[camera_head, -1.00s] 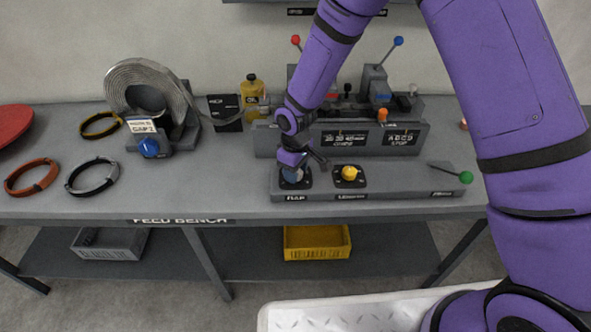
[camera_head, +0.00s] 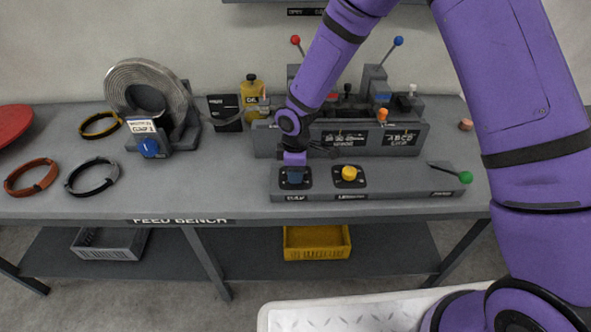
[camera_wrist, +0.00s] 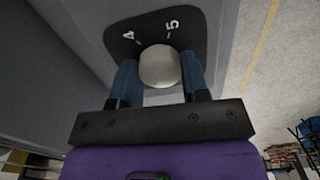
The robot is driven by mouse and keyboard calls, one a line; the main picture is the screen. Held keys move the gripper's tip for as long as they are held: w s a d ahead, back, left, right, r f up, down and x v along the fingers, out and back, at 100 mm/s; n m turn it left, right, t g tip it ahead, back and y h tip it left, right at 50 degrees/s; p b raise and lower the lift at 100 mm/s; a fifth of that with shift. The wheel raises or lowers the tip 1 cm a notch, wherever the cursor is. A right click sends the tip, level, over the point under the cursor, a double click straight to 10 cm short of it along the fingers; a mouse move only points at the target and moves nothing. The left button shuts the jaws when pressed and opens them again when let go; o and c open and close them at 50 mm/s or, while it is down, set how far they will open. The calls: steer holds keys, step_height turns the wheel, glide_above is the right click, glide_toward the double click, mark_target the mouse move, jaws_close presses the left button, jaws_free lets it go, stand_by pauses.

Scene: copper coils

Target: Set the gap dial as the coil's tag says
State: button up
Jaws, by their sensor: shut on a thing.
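The gap dial's round grey knob (camera_wrist: 160,66) sits on a black plate (camera_wrist: 150,32) in the wrist view, with white marks 4 and 5 showing and the others hidden. My gripper (camera_head: 295,176) is shut on this knob, with one blue finger on each side of it. In the head view the dial's plate (camera_head: 282,184) shows at the left end of the low grey panel, and my gripper covers the knob. The coil (camera_head: 146,78) stands at the back left of the bench. Its white tag (camera_head: 143,127) hangs at the front; the print is too small to read surely.
A yellow knob (camera_head: 349,173) sits just right of the dial. A green-ended lever (camera_head: 465,177) is at the panel's right end. A raised grey block (camera_head: 340,140) stands behind.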

stand_by(0.3)
steer(key=o, duration=0.9)
step_height(320, 180, up, 11)
steer(key=shift+f, duration=0.1)
